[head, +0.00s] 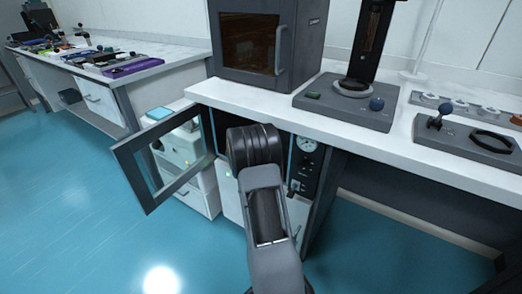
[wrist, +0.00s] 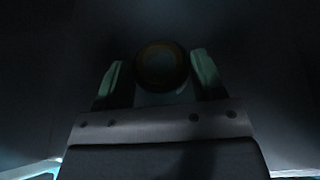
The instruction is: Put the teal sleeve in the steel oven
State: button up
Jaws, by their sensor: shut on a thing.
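The steel oven (head: 208,132) is under the bench, with its framed glass door (head: 148,165) swung open to the left. A gauge and control panel (head: 307,160) is on its right. My arm reaches into the opening, and its wrist hides my gripper in the head view. In the dark wrist view my gripper (wrist: 158,68) is shut on a round, hollow-looking thing, the sleeve (wrist: 162,66) seen end-on. Its teal colour cannot be made out in this shade. Dark walls surround it, and I cannot tell whether it touches the oven floor.
A dark oven with a brown window (head: 250,45) stands on the bench (head: 345,125). A white drawer unit (head: 200,185) is behind the open door. The blue floor in front is clear.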

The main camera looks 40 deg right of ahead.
jog(key=shift+f, duration=0.1)
jog(key=o, duration=1.1)
